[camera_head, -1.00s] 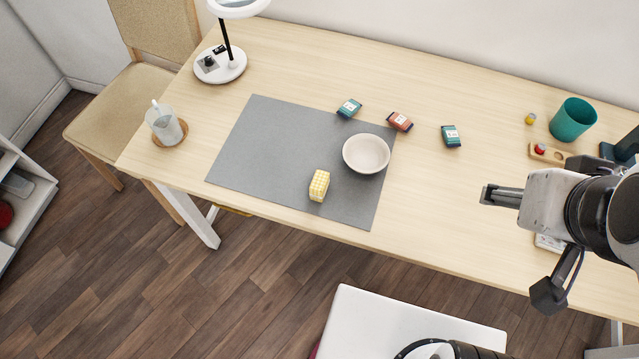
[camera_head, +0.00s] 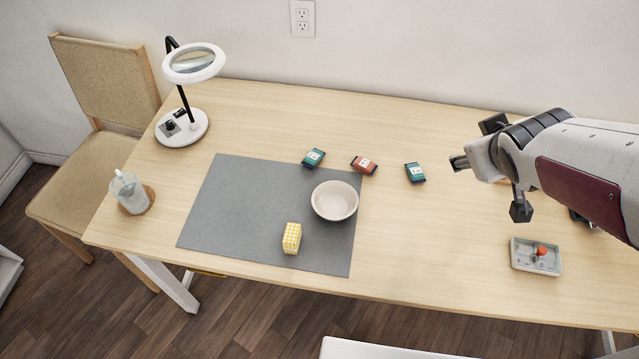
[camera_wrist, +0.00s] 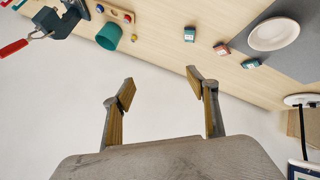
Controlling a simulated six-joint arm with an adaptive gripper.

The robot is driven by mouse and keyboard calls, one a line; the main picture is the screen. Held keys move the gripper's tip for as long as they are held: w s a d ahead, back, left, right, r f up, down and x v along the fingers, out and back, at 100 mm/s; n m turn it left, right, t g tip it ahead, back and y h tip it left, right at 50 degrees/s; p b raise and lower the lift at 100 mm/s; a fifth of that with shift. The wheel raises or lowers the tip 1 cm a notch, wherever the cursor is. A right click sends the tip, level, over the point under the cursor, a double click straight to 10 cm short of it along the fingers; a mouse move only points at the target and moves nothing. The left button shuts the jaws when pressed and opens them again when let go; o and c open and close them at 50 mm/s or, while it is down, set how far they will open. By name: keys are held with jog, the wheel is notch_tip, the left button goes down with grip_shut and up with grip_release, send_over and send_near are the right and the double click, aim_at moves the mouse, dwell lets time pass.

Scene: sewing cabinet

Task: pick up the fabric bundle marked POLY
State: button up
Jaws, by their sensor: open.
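Three small fabric bundles with white labels lie in a row on the table: a left teal one (camera_head: 313,158), a red one (camera_head: 364,165) and a right teal one (camera_head: 415,172). The label writing is too small to read, so I cannot tell which is POLY. They also show in the wrist view: right teal (camera_wrist: 190,34), red (camera_wrist: 221,49), left teal (camera_wrist: 251,63). My gripper (camera_head: 459,163) is just right of the row in the head view, above the table. Its fingers (camera_wrist: 160,84) are spread and empty in the wrist view.
A bowl (camera_head: 335,201) and a yellow checked block (camera_head: 292,238) are on the grey mat (camera_head: 230,215). A lamp (camera_head: 182,127) and glass (camera_head: 130,193) stand left. A small tray (camera_head: 536,257) lies front right. The wrist view shows a green cup (camera_wrist: 109,36).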

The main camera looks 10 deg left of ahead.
aim_at(300, 235)
jog(key=w+a+f+n+y, duration=0.3)
jog(key=w+a+f+n, duration=0.1)
jog(key=w+a+f, duration=0.25)
jog(key=s+a+f+n+g+y, duration=0.1)
jog(key=s+a+f+n+y, duration=0.1)
jog(key=a+f, duration=0.2)
jog(key=s+a+f+n+g+y, duration=0.1)
jog(key=s+a+f+n+y, duration=0.1)
jog(key=a+f, duration=0.3)
jog(key=s+a+f+n+g+y, duration=0.1)
jog(key=a+f+n+g+y, duration=0.1)
jog(key=a+f, duration=0.3)
jog(key=shift+s+a+f+y, duration=0.15)
jog(key=shift+s+f+y, duration=0.25)
jog(key=shift+y, duration=0.4)
jog(key=s+a+f+g+y, duration=0.1)
jog(key=s, duration=0.1)
jog(key=s+a+n+g+y, duration=0.1)
jog(key=s+a, duration=0.1)
jog(key=s, duration=0.1)
jog(key=s+a+f+g+y, duration=0.1)
jog(key=s+a+g, duration=0.1)
jog(key=s, duration=0.1)
jog(key=shift+s+f+n+y, duration=0.1)
jog(key=shift+f+n+y, duration=0.2)
jog(key=shift+n+y, duration=0.1)
jog(key=shift+s+a, duration=0.2)
jog(key=shift+s, duration=0.25)
jog(key=shift+x, duration=1.3)
